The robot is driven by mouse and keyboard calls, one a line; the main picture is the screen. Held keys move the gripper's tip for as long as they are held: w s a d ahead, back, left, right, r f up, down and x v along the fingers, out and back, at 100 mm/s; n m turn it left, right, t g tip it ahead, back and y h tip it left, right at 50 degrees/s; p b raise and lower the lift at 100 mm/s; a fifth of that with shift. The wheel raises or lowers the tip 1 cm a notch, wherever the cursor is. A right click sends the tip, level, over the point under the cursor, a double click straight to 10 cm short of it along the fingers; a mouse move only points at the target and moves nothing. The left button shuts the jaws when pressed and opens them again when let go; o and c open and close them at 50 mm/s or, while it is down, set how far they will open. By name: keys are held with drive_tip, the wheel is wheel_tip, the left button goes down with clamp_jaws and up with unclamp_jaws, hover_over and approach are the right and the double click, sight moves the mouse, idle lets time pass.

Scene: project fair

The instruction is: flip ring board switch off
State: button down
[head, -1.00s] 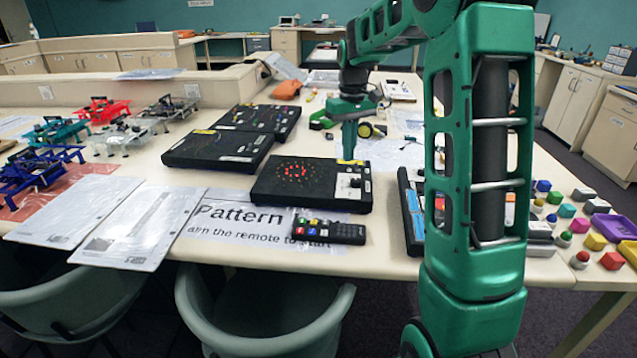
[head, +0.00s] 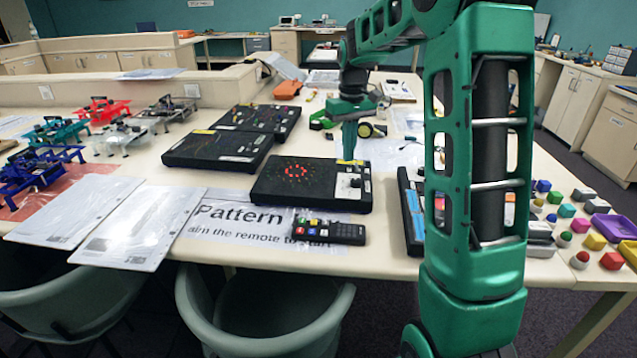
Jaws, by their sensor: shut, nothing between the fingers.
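The ring board is a flat black box (head: 275,190) near the table's front edge, with a ring of lit red lights (head: 297,171) on its top. A pale switch plate (head: 350,188) sits at its right end. My gripper (head: 349,157) is shut and empty, pointing down over the back of the plate. The fingertips are at or just above the board; I cannot tell if they touch. The switch lever is too small to make out.
Two other black boards (head: 218,149) lie behind and left. A remote (head: 329,231) lies on a printed sheet (head: 225,218) in front. A dark keyboard-like device (head: 411,212) is close on the right. Several coloured blocks (head: 580,225) are at far right.

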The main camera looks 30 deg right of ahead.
sight(352, 170)
drive_tip(key=shift+f, duration=1.45)
drive_tip(key=shift+s+d, duration=0.4)
drive_tip(key=shift+d, duration=0.2)
drive_tip(key=shift+r, duration=0.1)
wheel_tip(352, 170, up, 7)
drive_tip(key=shift+w+a, duration=0.2)
drive_tip(key=shift+a, duration=0.1)
idle(0.6)
idle(0.5)
